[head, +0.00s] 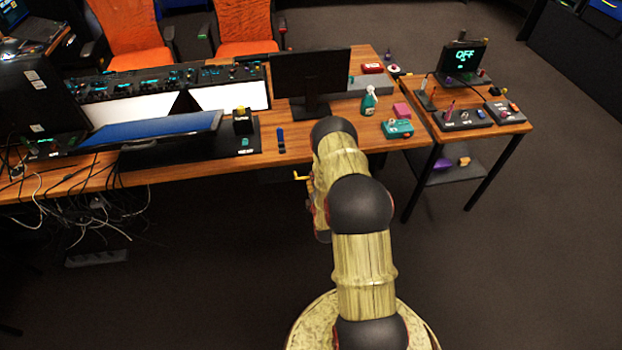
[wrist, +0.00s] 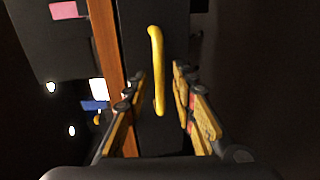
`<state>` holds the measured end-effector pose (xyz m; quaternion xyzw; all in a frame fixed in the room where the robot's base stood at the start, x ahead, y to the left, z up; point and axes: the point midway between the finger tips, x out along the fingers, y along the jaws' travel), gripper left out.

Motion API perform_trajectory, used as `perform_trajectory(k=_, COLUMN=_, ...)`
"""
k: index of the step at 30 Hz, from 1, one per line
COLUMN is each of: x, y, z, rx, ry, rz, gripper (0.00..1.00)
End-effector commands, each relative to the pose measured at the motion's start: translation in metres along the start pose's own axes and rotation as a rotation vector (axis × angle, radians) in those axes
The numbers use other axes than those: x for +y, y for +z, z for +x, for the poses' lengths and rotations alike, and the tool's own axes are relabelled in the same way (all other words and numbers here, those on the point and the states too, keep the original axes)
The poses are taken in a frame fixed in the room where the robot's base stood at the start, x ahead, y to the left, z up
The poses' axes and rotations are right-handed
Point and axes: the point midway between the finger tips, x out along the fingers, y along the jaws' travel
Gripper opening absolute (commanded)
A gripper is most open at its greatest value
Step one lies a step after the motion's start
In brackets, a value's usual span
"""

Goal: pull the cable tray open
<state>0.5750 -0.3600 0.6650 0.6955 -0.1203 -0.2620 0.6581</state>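The cable tray's dark front (wrist: 135,25) fills the middle of the wrist view, beside the wooden desk edge. A yellow bar handle (wrist: 157,60) stands on it, upright in the picture. My gripper (wrist: 158,74) is open, with one finger left and one finger right of the handle's lower part. A gap shows on both sides, so the handle is not clasped. In the head view a small bright yellow piece (head: 301,177) shows under the desk edge, just left of my arm; it looks like the handle. My arm mostly hides the gripper and tray there.
The wooden desk (head: 220,165) above carries a monitor (head: 312,75), a green bottle (head: 369,101) and a teal box (head: 397,128). A side table (head: 515,127) stands at right. Loose cables (head: 95,215) hang at left. The floor before the desk is clear.

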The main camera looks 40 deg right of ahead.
Motion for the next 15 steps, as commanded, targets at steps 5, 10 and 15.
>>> perform_trajectory(k=5, x=-0.001, y=0.0, z=0.02, rx=0.0, ry=0.001, rz=0.001, gripper=0.26)
perform_trajectory(k=10, x=0.0, y=0.0, z=0.026, rx=0.0, ry=-0.001, rz=0.001, gripper=0.26)
perform_trajectory(k=15, x=0.0, y=0.0, z=0.026, rx=0.0, ry=0.0, rz=0.002, gripper=0.26)
